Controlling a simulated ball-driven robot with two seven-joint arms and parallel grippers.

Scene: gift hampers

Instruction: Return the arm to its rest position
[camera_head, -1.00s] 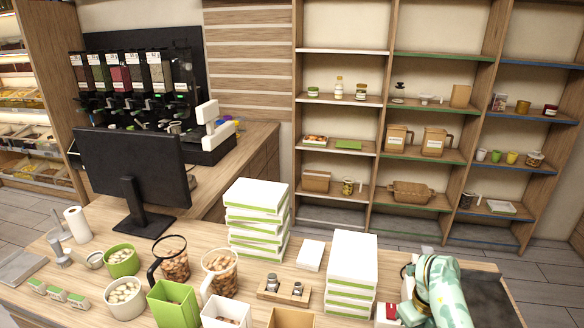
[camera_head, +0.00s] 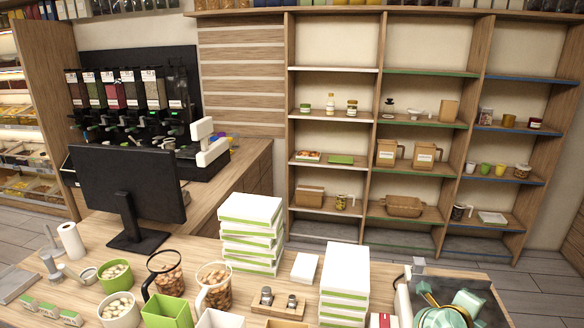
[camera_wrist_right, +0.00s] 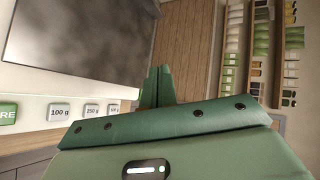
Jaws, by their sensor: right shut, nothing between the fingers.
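My right arm (camera_head: 450,315) is pale green and folded low at the bottom right of the head view, over the dark plate (camera_head: 495,309) at the counter's right end. The gripper's fingertips are hard to make out there. In the right wrist view my right gripper (camera_wrist_right: 160,72) shows its green fingers together, with nothing between them. It is apart from the dark panel (camera_wrist_right: 85,35) at upper left. My left gripper is not in view.
Close to the arm stand a stack of white-and-green boxes (camera_head: 344,287) and a red-and-white item (camera_head: 381,320). Further left are another box stack (camera_head: 251,233), nut containers (camera_head: 213,287) and a monitor (camera_head: 128,187). Shelves (camera_head: 420,72) stand behind an open floor strip.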

